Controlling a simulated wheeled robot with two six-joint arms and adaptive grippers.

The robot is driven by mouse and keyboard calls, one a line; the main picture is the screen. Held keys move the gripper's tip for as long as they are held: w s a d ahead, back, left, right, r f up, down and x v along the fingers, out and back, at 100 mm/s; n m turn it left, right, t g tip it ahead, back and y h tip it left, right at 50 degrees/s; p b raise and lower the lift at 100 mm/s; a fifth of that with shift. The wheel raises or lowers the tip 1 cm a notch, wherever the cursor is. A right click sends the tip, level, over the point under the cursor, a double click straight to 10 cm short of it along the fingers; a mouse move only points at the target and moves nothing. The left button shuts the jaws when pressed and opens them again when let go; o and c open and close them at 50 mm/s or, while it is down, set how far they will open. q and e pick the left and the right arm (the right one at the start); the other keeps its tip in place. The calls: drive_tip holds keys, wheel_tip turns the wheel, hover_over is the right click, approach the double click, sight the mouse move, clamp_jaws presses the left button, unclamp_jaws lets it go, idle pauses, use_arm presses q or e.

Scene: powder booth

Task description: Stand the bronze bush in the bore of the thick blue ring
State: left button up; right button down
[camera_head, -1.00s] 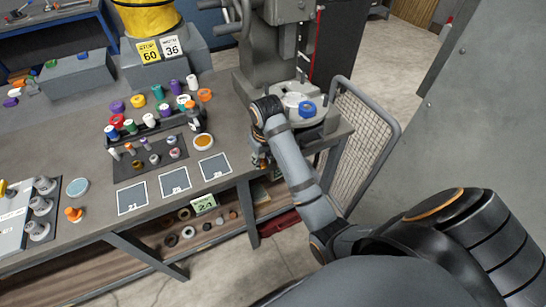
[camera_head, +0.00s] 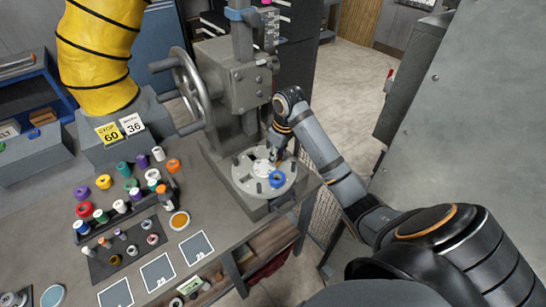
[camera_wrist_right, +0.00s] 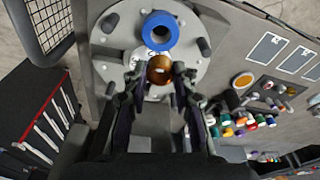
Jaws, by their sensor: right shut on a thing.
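The thick blue ring (camera_head: 277,179) lies flat on the round grey plate (camera_head: 244,181) of the press, its bore facing up. In the right wrist view the blue ring (camera_wrist_right: 148,31) shows just beyond the fingers, with its open bore in sight. My right gripper (camera_head: 274,158) is above the plate, beside the ring. In the wrist view my right gripper (camera_wrist_right: 160,76) is shut on the bronze bush (camera_wrist_right: 159,66). The bush appears close to the ring but not over its bore; its exact height above the plate is unclear. My left gripper is not in view.
The press column and handwheel (camera_head: 184,85) stand behind and left of the plate. Short dark pegs stand around the plate. A rack of coloured bushes (camera_head: 122,215) and several square pads (camera_head: 196,248) lie on the bench to the left.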

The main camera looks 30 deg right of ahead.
sight(279, 164)
drive_tip(key=shift+s+f, duration=0.3)
drive_tip(key=shift+f, duration=0.25)
drive_tip(key=shift+s+f, duration=0.3)
drive_tip(key=shift+f, duration=0.25)
drive_tip(key=f, duration=0.3)
drive_tip(key=shift+w+f, duration=0.2)
drive_tip(key=shift+w, duration=0.2)
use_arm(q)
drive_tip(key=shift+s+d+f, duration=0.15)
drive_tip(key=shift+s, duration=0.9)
use_arm(e)
drive_tip(key=shift+f, duration=0.45)
drive_tip(key=shift+f, duration=0.4)
drive_tip(key=c, duration=1)
unclamp_jaws()
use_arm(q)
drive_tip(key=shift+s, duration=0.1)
